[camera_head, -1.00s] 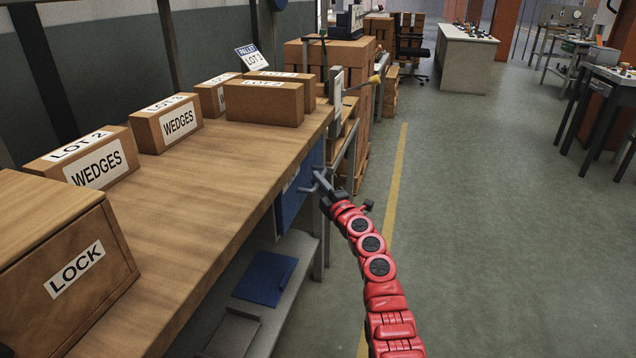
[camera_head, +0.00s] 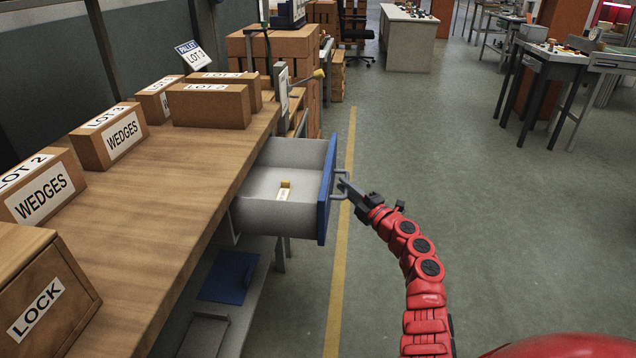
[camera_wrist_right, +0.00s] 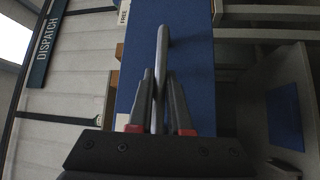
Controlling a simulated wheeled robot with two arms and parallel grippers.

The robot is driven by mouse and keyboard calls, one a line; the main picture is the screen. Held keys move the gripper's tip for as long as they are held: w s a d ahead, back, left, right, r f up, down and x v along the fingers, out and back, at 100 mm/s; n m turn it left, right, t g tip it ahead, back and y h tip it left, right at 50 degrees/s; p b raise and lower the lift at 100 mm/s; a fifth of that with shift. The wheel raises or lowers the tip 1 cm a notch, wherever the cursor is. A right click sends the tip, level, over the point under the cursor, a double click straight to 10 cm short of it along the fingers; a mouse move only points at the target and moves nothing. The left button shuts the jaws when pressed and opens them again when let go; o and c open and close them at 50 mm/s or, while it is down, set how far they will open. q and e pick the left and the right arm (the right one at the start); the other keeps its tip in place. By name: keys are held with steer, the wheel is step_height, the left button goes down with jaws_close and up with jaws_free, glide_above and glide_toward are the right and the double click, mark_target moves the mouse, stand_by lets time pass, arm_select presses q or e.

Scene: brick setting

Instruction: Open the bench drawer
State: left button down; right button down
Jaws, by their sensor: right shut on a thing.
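The bench drawer (camera_head: 268,214) stands well out from under the wooden bench top, with its grey inside showing. Its blue front (camera_head: 326,190) faces right and carries a metal bar handle (camera_head: 340,184). A small yellow and white item (camera_head: 284,190) lies inside the drawer. My right gripper (camera_head: 346,186) is at the handle. In the right wrist view its two fingers (camera_wrist_right: 160,105) are closed on either side of the handle bar (camera_wrist_right: 161,70), in front of the blue drawer front (camera_wrist_right: 190,75). My left gripper is not in view.
The bench top (camera_head: 150,210) holds several cardboard boxes, among them a WEDGES box (camera_head: 112,136) and a LOCK box (camera_head: 40,300). A shelf with a blue item (camera_head: 228,276) lies below.

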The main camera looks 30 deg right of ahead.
steer(key=s+d, duration=0.5)
steer(key=d, duration=0.2)
steer(key=shift+d, duration=0.2)
steer(key=c, duration=0.8)
jaws_free()
steer(key=shift+c, duration=0.2)
steer(key=p+v, duration=0.2)
steer(key=v, duration=1.5)
steer(key=shift+s, duration=0.15)
steer(key=shift+d, duration=0.15)
